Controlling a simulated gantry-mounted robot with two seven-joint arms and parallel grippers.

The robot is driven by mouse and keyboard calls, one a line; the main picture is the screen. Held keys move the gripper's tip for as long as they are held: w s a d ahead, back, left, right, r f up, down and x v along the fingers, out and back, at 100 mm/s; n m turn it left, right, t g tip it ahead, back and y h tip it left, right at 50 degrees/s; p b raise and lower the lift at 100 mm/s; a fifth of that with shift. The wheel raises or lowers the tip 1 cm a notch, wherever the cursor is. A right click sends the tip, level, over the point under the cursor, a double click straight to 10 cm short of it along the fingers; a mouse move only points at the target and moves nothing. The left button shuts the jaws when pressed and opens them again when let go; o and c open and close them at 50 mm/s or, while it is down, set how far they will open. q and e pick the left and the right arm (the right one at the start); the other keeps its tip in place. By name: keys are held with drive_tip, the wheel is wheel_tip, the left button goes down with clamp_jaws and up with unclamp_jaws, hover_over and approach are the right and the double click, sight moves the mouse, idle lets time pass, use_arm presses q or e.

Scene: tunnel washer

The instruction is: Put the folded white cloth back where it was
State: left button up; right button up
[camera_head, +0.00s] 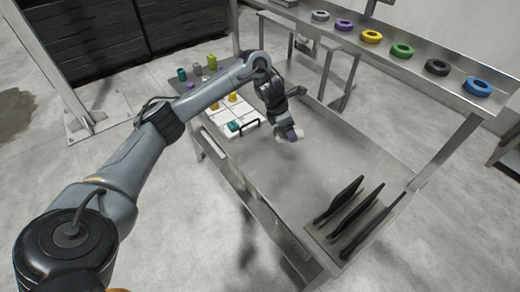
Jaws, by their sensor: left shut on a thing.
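My right gripper is out of view.
A white board (217,117) with yellow pieces and a teal-and-black piece (240,127) lies left of my gripper. Coloured cylinders (197,69) stand behind it. Black upright plates (348,205) stand at the right front. A raised shelf (420,61) carries several coloured rings.

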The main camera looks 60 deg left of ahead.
sight(279, 131)
use_arm(q)
drive_tip(key=s+f, duration=0.1)
drive_tip(key=s+a+f, duration=0.1)
drive_tip(key=shift+s+a+f, duration=0.1)
drive_tip(key=shift+a+f, duration=0.1)
drive_tip(key=shift+f, duration=0.15)
drive_tip(key=shift+s+a+f, duration=0.15)
drive_tip(key=shift+s+f, duration=0.25)
drive_tip(key=shift+f, duration=0.25)
drive_tip(key=s+a+f, duration=0.1)
drive_tip(key=a+f, duration=0.1)
drive_tip(key=a, duration=0.1)
drive_tip(key=s+a+f+b, duration=0.1)
drive_tip(key=a+f, duration=0.1)
drive_tip(key=a, duration=0.2)
drive_tip(key=s+a+f, duration=0.1)
drive_tip(key=a+f, duration=0.2)
drive_tip(key=shift+s+a, duration=0.3)
drive_tip(key=shift+a, duration=0.05)
drive_tip(key=shift+f+b, duration=0.45)
drive_tip(key=shift+f, duration=1.6)
drive_tip(key=shift+f, duration=0.15)
drive_tip(key=o, duration=0.9)
drive_tip(key=shift+o, duration=0.2)
